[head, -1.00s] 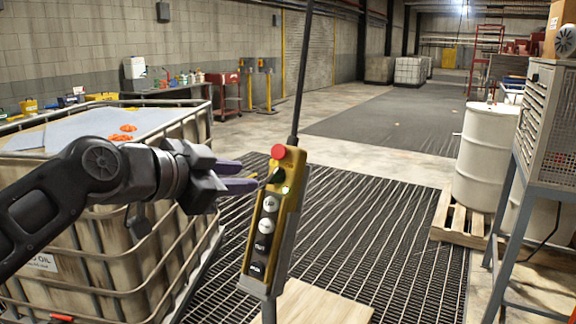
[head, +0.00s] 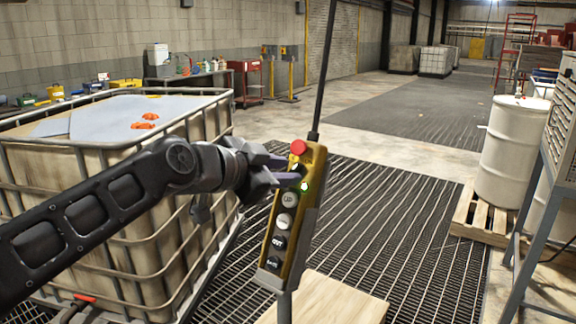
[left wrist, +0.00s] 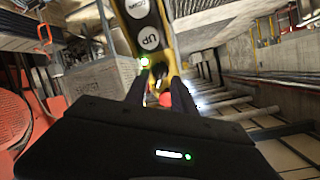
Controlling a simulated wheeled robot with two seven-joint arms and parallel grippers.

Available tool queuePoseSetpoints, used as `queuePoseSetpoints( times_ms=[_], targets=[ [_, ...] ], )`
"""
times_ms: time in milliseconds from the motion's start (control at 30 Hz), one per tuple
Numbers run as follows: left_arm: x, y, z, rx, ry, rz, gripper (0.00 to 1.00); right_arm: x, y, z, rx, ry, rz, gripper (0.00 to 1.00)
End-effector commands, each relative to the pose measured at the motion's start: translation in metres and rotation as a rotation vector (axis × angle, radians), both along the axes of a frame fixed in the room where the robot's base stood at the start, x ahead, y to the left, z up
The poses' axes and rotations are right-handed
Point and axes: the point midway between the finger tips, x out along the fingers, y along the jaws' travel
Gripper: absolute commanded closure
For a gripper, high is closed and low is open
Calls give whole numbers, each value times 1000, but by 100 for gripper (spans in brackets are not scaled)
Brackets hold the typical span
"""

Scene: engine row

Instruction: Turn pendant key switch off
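The yellow pendant (head: 288,225) hangs from a black cable, slightly tilted, with a red mushroom button (head: 299,147) on top, a lit green lamp (head: 304,187) and a column of push buttons. My left gripper (head: 286,170) is at the pendant's upper left side, by the key switch, which its fingers mostly hide. In the left wrist view, the two dark fingers (left wrist: 158,82) stand apart on either side of the small key area below the lamp. The red button shows between them. Contact with the key cannot be made out. My right gripper is out of view.
A caged liquid tank (head: 120,190) stands left, under my left arm. A wooden board (head: 330,300) lies below the pendant. A white drum (head: 512,150) on a pallet and a metal stand are at right. Grating floor beyond the pendant is clear.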

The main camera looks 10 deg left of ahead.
Motion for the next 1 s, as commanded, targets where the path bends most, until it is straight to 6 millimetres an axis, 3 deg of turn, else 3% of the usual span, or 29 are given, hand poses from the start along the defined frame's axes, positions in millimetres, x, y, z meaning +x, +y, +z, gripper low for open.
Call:
queuePoseSetpoints(
  times_ms=[167, 467, 833, 1000],
  targets=[
    [14, -6, -5, 0, -1, 1, 69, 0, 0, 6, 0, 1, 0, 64],
    [16, -7, -6, 0, -2, 1, 70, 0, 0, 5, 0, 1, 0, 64],
    [15, -7, -6, 0, -1, 0, 100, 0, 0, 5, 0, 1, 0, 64],
    [15, -7, -6, 0, -1, 0, 100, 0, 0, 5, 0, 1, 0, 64]
  ],
)
